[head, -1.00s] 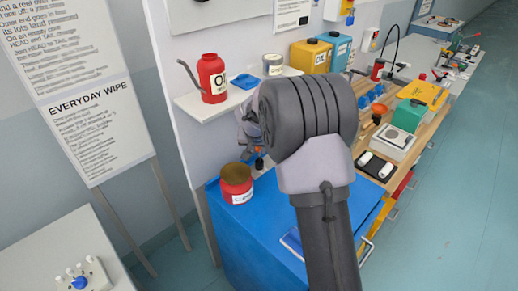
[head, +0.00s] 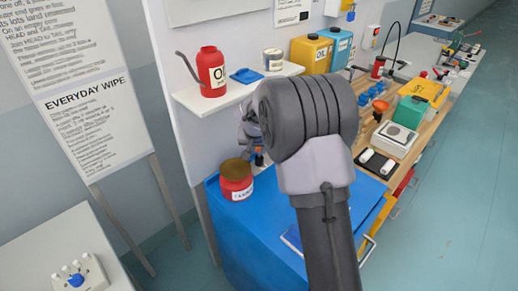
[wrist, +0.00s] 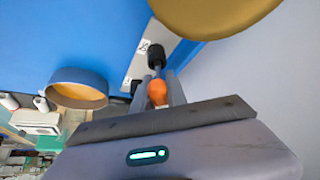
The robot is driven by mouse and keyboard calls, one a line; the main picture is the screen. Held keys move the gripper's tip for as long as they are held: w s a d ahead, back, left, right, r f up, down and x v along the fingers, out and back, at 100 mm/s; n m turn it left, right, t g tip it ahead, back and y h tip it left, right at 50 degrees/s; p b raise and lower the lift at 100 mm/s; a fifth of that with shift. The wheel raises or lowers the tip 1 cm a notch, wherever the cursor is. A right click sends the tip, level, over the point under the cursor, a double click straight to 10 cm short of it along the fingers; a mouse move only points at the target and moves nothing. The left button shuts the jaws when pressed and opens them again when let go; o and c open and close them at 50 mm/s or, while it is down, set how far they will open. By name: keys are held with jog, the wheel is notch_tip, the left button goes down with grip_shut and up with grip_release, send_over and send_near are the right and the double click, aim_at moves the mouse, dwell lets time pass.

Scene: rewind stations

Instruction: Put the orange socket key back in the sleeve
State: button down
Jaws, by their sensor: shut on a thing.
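The orange socket key (wrist: 157,92) is between the fingers of my gripper (wrist: 158,97) in the wrist view. My gripper is shut on its orange part, and a thin grey shaft runs from it to a black end piece (wrist: 155,55). In the head view, a bit of the orange key (head: 258,150) shows under my gripper (head: 255,140), above the blue cabinet top, partly hidden by my wrist. A pale strip with printed labels (wrist: 142,48) lies beside the black piece. I cannot tell whether the black piece is the key's socket or the sleeve.
A red tin with a tan top (head: 236,182) stands on the blue cabinet (head: 225,225), close left of my gripper. A white shelf (head: 205,105) above holds a red oil can (head: 213,72). A wooden bench lies right.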

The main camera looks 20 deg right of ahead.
jog(key=shift+f, duration=0.35)
jog(key=c, duration=1.3)
grip_release()
jog(key=shift+o, duration=0.2)
jog(key=shift+r+p, duration=2)
jog(key=shift+r, duration=1.6)
jog(key=shift+f, duration=0.1)
